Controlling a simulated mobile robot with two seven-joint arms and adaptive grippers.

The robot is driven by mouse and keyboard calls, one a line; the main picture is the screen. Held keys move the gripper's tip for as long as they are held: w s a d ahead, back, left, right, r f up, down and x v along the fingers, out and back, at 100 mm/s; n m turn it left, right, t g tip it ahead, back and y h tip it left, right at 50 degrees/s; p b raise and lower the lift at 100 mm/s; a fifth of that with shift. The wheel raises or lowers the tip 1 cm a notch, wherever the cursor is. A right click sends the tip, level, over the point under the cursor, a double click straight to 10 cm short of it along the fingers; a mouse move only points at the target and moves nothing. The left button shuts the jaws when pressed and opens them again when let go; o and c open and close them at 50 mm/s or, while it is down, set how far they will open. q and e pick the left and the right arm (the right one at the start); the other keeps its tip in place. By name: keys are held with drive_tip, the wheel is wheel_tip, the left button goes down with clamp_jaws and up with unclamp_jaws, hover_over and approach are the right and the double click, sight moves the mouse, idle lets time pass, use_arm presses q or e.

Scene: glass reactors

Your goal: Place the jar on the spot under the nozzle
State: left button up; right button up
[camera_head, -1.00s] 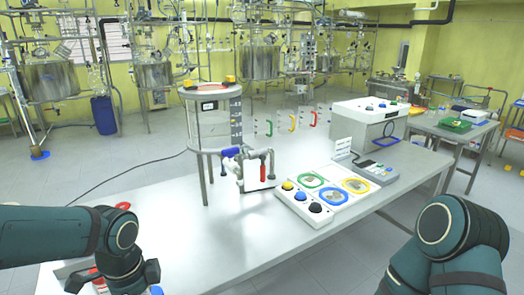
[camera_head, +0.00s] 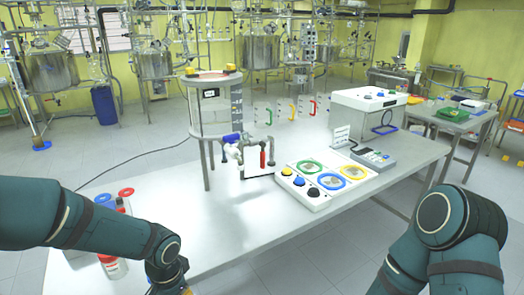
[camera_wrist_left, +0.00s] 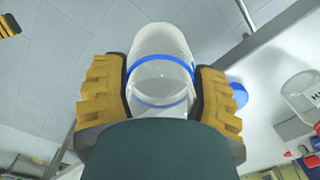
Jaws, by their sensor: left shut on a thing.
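My left gripper (camera_wrist_left: 160,98) has its yellow fingers shut on a clear jar (camera_wrist_left: 160,42) with a blue band, seen in the left wrist view. In the head view the jar is not visible, and only a bit of orange from my left gripper shows at the bottom edge. The glass reactor (camera_head: 210,118) on its metal stand is on the table. A pipe assembly (camera_head: 247,150) with blue and red handles is at its lower front. The nozzle and the spot under it are too small to tell apart. My right gripper is out of view.
Bottles with a blue cap (camera_head: 104,200) and a red cap (camera_head: 125,192) stand at the table's near left, partly behind my left arm. A button panel (camera_head: 322,183) with coloured rings lies right of the pipes. The table (camera_head: 215,230) is bare in front of the reactor.

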use_arm(q)
drive_tip(key=d+f+n, duration=0.1)
drive_tip(key=f+n, duration=0.2)
drive_tip(key=d+f+n, duration=0.1)
drive_tip(key=f, duration=0.1)
drive_tip(key=shift+w+d+f+n, duration=0.15)
drive_tip(key=shift+w+d+n, duration=0.15)
drive_tip(key=shift+w+n, duration=0.1)
